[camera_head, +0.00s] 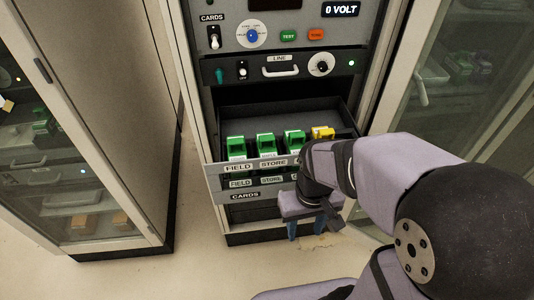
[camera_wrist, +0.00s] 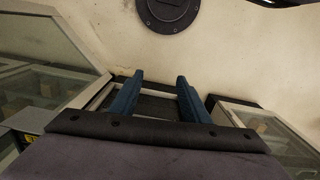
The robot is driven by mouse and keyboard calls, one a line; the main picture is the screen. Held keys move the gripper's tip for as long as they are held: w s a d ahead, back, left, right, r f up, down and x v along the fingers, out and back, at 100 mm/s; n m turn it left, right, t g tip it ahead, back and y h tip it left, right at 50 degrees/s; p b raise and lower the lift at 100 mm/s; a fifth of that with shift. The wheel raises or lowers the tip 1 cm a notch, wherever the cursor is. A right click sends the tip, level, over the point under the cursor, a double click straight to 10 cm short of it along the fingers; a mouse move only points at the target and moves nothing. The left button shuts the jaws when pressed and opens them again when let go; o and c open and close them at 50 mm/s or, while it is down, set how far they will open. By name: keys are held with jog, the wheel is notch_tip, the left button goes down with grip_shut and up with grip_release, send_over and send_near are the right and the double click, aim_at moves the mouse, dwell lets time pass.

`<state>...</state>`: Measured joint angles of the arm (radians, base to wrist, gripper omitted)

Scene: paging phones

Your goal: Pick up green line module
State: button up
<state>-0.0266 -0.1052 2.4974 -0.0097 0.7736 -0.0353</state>
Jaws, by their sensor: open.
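Several green modules stand in a row in an open drawer of the rack in the head view: one at the left (camera_head: 236,147), one in the middle (camera_head: 266,145) and one at the right (camera_head: 294,140). I cannot tell which of them is the line module, as the labels below read FIELD and STORE and others are hidden by my arm. A yellow module (camera_head: 322,133) stands at the right end of the row. My gripper (camera_head: 305,228) hangs below and in front of the drawer, apart from the modules. In the wrist view its two blue fingers (camera_wrist: 156,98) are spread with nothing between them.
The drawer front (camera_head: 225,170) carries labels, with a CARDS drawer (camera_head: 243,196) below it. Above is a LINE panel (camera_head: 281,70) with a handle and knobs. Glass-doored cabinets stand left (camera_head: 70,190) and right (camera_head: 440,75). The floor (camera_head: 200,270) before the rack is clear.

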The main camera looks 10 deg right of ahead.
jog(key=w+a+r+n+g+h+p, duration=0.1)
jog(key=w+a+r+n+p, duration=0.25)
jog(key=r, duration=0.35)
jog(key=w+a+r+n+g+h+p, duration=0.1)
jog(key=w+a+r+n+h+p, duration=0.2)
jog(key=r, duration=0.4)
jog(key=w+a+r+n+g+p, duration=0.1)
jog(key=w+a+r+n+p, duration=0.3)
jog(key=r, duration=0.4)
jog(key=n+t+h+b, duration=0.5)
jog(key=n+h+b, duration=0.2)
jog(key=n, duration=0.1)
send_near(264, 138)
jog(key=shift+s+d+f, duration=0.35)
jog(key=shift+s+d, duration=0.05)
jog(key=shift+s, duration=0.2)
jog(key=shift+w+a+f+n+t+h, duration=0.15)
jog(key=shift+w+a+n+t+h, duration=0.15)
jog(key=shift+w+n+h, duration=0.25)
jog(key=shift+d, duration=0.45)
jog(key=shift+p+x, duration=0.85)
jog(key=shift+x, duration=0.5)
jog(key=shift+f+p+x, duration=0.15)
jog(key=shift+p+x, duration=0.3)
jog(key=shift+x, duration=0.6)
jog(key=shift+f+p+x, duration=0.15)
jog(key=shift+p+x, duration=0.25)
jog(key=shift+x, duration=0.6)
jog(key=shift+a, duration=0.2)
grip_shut()
